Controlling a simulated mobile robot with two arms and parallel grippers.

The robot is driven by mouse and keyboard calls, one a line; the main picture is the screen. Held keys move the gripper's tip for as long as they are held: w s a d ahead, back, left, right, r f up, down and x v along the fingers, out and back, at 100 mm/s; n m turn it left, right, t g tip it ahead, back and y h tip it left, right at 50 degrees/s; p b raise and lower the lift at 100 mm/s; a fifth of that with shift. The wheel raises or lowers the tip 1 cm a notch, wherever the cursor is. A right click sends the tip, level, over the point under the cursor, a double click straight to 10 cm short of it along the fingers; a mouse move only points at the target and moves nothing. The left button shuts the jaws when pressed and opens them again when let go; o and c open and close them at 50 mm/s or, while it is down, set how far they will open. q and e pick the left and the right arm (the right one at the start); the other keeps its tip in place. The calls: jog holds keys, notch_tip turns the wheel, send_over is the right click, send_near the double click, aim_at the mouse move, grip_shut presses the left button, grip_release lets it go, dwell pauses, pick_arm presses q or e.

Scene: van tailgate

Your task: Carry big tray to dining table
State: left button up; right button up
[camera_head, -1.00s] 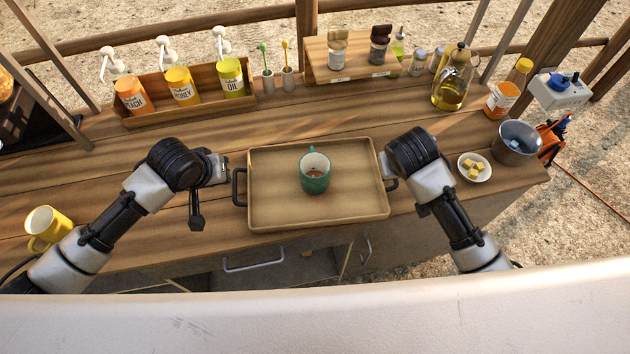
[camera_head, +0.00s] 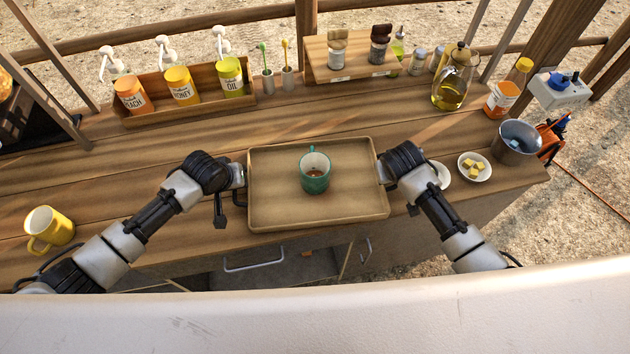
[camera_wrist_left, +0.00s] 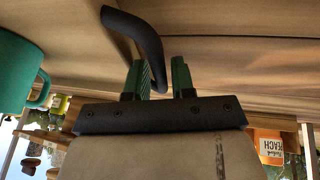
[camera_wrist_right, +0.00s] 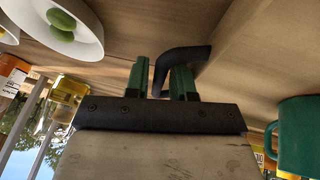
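The big tray (camera_head: 275,205) is a wooden rectangle with a raised rim, lying on the wooden counter. A green mug (camera_head: 315,172) with a brown drink stands upright on it. My left gripper (camera_wrist_left: 158,78) is open, with the tray's black left handle (camera_wrist_left: 140,35) between its two fingers in the left wrist view. My right gripper (camera_wrist_right: 160,80) is open, with the black right handle (camera_wrist_right: 185,55) between its fingers in the right wrist view. The dining table is not in view.
A yellow mug (camera_head: 48,228) stands at the left. At the right are a bowl of yellow cubes (camera_head: 474,167), a partly hidden white dish (camera_head: 444,174) and a metal pot (camera_head: 516,142). Pump bottles and a glass oil jug (camera_head: 453,80) line the back.

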pick_arm(q)
jog(key=shift+w+f, duration=0.1)
jog(key=shift+f, duration=0.15)
pick_arm(e)
jog(key=shift+w+f, duration=0.1)
jog(key=shift+f, duration=0.15)
pick_arm(q)
jog(key=shift+c, duration=0.3)
pick_arm(e)
jog(key=shift+c, duration=0.3)
pick_arm(q)
grip_shut()
pick_arm(e)
grip_shut()
pick_arm(q)
jog(key=shift+r, duration=0.15)
pick_arm(e)
jog(key=shift+r, duration=0.2)
